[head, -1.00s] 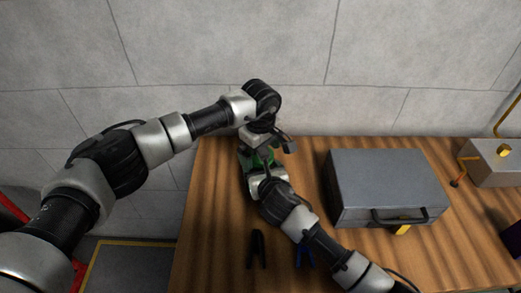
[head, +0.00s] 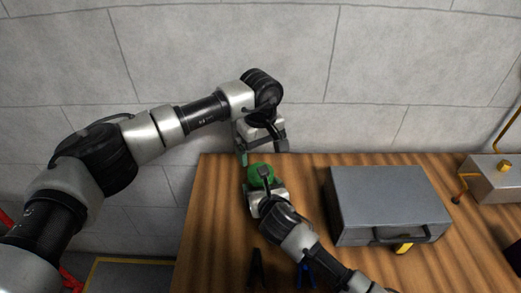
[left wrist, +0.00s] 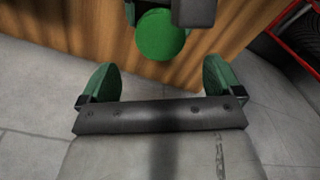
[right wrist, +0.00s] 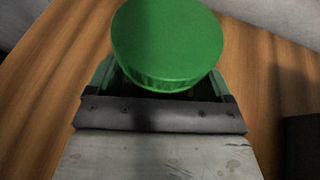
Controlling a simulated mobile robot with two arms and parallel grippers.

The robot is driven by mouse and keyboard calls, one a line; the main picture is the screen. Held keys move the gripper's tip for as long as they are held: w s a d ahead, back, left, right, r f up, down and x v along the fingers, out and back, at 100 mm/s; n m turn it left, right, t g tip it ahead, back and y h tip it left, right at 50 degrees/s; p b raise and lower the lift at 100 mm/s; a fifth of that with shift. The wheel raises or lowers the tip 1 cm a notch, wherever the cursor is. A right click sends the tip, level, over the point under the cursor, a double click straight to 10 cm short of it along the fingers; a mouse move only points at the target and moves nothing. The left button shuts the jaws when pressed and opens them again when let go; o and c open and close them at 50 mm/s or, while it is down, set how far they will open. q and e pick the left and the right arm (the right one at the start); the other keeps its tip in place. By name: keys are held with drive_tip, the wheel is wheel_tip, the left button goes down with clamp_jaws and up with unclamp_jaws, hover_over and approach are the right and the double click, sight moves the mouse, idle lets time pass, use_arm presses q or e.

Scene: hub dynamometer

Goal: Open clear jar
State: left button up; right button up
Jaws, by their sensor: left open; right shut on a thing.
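The jar's round green lid (head: 258,172) shows near the back left of the wooden table, and fills the upper middle of the right wrist view (right wrist: 167,42). The jar's clear body is hidden below the lid and by my right gripper. My right gripper (head: 262,190) is shut on the jar, its fingers on either side just under the lid. My left gripper (head: 262,150) is open and empty, above and behind the lid, apart from it. In the left wrist view its two green-padded fingers (left wrist: 160,80) stand wide apart, with the lid (left wrist: 160,35) beyond them.
A grey metal case (head: 388,203) with a dark handle stands right of the jar. Black-handled pliers (head: 257,268) and a blue-handled tool (head: 306,274) lie in front. A metal box (head: 492,182) stands far right. A concrete wall (head: 420,60) rises behind the table.

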sight(261, 183)
use_arm(q)
drive_tip(key=shift+r+m, duration=0.35)
drive_tip(key=shift+m, duration=0.15)
wheel_tip(261, 183, down, 8)
drive_tip(key=shift+r, duration=0.1)
drive_tip(key=c, duration=0.9)
drive_tip(key=shift+n, duration=1.5)
drive_tip(key=shift+c, duration=0.3)
